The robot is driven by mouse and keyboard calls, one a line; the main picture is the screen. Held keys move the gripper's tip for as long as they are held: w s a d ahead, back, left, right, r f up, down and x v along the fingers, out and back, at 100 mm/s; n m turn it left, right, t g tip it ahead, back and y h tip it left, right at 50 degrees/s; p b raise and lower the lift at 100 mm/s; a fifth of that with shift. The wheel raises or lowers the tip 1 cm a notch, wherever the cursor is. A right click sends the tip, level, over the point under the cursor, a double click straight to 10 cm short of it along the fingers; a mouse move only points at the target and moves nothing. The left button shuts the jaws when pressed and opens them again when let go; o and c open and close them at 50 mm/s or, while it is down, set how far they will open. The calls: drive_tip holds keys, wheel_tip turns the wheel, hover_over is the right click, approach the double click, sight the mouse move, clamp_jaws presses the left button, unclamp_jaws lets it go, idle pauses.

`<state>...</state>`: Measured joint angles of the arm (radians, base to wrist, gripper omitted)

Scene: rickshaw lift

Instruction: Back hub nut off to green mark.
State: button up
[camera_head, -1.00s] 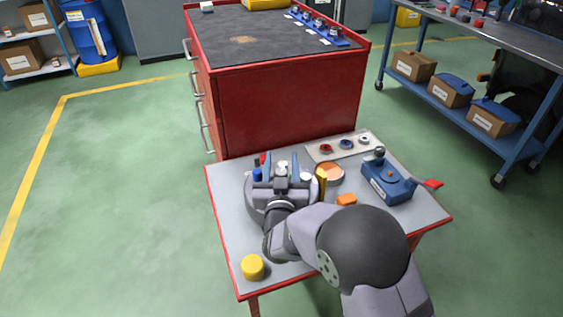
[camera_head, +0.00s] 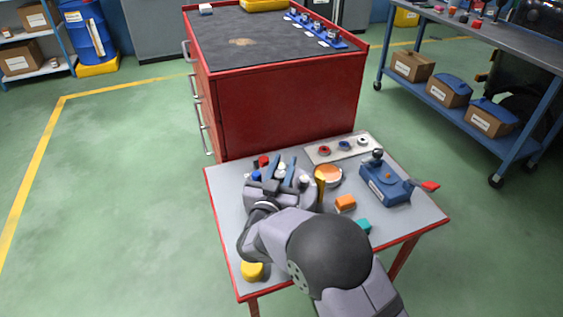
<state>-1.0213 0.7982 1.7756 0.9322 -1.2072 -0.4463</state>
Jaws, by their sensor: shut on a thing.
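My gripper (camera_head: 279,172) is low over the left part of the small grey-topped table (camera_head: 400,215). Its two blue-grey fingers are shut on a small white piece (camera_head: 281,171) that shows between them. I cannot tell for sure whether this is the hub nut; my wrist and gripper body hide most of what lies below. A red cap (camera_head: 264,161), a blue cap (camera_head: 257,176) and another white cap (camera_head: 304,181) show around the fingers. I cannot make out a green mark on a hub.
A yellow post (camera_head: 320,184) and round orange-topped dish (camera_head: 328,174) stand close right of my gripper. Farther right are an orange block (camera_head: 345,203), teal block (camera_head: 363,227) and blue lever box (camera_head: 388,184). A yellow cylinder (camera_head: 252,270) stands front left. A red cabinet (camera_head: 285,110) stands behind.

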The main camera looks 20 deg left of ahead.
sight(276, 177)
drive_tip(key=m+h, duration=0.1)
drive_tip(key=h, duration=0.1)
drive_tip(key=d+m+h+p, duration=0.1)
drive_tip(key=m+h, duration=0.1)
drive_tip(key=h, duration=0.1)
drive_tip(key=shift+s+d+m+g+h, duration=0.1)
drive_tip(key=shift+d+m+g+h, duration=0.1)
drive_tip(key=shift+m+h, duration=0.75)
drive_tip(key=shift+d+m+g+h, duration=0.2)
drive_tip(key=shift+m+h, duration=0.35)
drive_tip(key=shift+h, duration=0.7)
drive_tip(key=shift+d, duration=0.1)
drive_tip(key=o, duration=1)
drive_tip(key=shift+o, duration=0.2)
drive_tip(key=shift+v, duration=3.7)
drive_tip(key=shift+r, duration=0.15)
